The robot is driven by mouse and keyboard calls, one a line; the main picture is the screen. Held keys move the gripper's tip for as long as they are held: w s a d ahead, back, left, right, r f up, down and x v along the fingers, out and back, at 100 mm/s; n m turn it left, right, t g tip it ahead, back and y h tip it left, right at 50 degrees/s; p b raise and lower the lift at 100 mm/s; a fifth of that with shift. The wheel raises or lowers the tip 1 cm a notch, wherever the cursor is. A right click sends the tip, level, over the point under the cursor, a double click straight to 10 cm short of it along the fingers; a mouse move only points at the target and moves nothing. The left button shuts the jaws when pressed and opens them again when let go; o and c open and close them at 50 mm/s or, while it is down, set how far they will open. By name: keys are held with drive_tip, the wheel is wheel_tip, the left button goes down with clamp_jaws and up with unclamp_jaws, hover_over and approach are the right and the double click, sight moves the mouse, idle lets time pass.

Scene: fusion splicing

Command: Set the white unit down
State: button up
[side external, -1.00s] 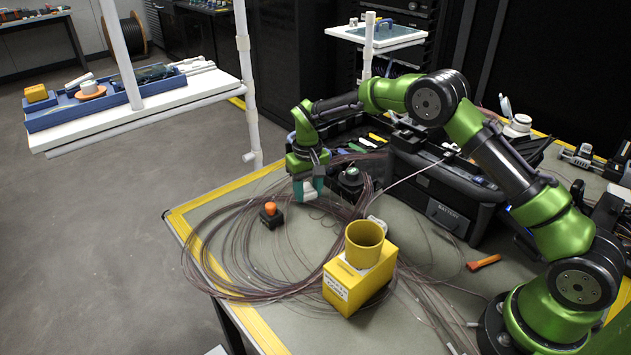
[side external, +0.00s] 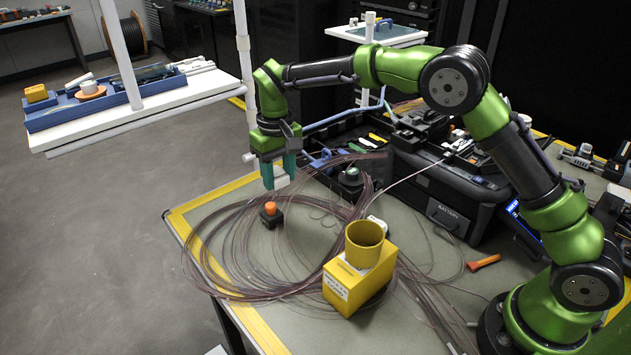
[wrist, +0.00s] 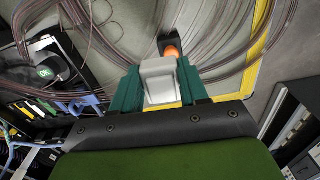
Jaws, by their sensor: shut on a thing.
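The white unit (wrist: 159,78) sits between my two teal fingertips in the wrist view. My gripper (wrist: 158,90) is shut on it, with one finger on each side. In the side external view my gripper (side external: 279,174) hangs pointing down over the far left part of the table, above the coiled cable.
Loops of thin cable (side external: 235,265) cover much of the table's left. A yellow box (side external: 358,287) with a yellow cup (side external: 364,243) stands nearer. A round black device (side external: 350,180) and a black case (side external: 440,190) lie to the right. The table's yellow edge (side external: 180,222) is at left.

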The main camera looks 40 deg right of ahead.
drive_tip(key=s+a+n, duration=0.1)
drive_tip(key=s+a, duration=0.8)
drive_tip(key=a, duration=0.3)
hover_over(264, 274)
wheel_tip(264, 274, down, 7)
drive_tip(key=shift+r, duration=0.1)
drive_tip(key=shift+f, duration=2.2)
drive_tip(key=shift+f, duration=0.15)
drive_tip(key=o, duration=1)
drive_tip(key=shift+o, duration=0.2)
